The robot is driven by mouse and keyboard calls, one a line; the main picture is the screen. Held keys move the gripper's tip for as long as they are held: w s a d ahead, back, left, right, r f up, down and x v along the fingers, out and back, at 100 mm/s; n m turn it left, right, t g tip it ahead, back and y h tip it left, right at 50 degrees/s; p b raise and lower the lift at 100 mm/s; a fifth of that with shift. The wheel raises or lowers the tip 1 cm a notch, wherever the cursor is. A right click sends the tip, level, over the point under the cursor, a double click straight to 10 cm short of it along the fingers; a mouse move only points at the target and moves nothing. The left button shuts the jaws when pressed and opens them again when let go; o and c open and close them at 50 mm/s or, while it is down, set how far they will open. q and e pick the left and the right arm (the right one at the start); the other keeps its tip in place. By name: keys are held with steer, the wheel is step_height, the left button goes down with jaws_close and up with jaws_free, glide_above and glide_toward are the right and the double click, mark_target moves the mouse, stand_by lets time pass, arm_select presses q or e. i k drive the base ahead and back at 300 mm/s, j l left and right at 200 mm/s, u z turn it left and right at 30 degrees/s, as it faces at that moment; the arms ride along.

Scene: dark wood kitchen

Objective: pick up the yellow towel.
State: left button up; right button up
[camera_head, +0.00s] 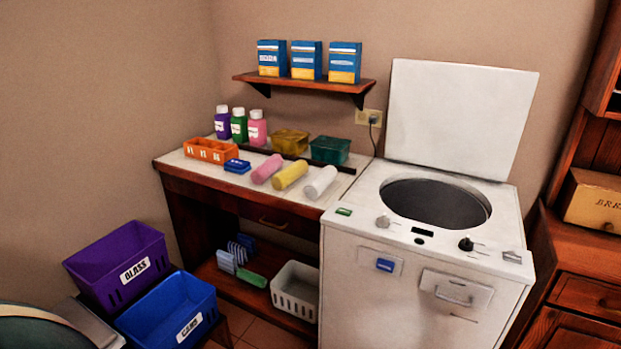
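The yellow towel (290,175) is a rolled-up cylinder lying on the pale top of the wooden table (206,168). It lies between a pink rolled towel (267,168) on its left and a white rolled towel (320,183) on its right, with small gaps on both sides. Nothing covers it. Neither of my grippers is in view.
A washing machine (345,262) with its lid (460,115) raised stands right of the table. Bottles (239,126), an orange holder (211,151) and boxes (330,150) share the tabletop. A shelf (305,84) hangs above. Purple (110,262) and blue (165,312) bins stand lower left.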

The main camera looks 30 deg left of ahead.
mark_target(281, 181)
steer(key=i+j+z, duration=0.1)
steer(key=j, duration=0.3)
steer(key=i+j+z, duration=0.1)
steer(key=j, duration=0.35)
steer(key=j+z, duration=0.1)
steer(key=j, duration=0.3)
steer(key=i, duration=0.05)
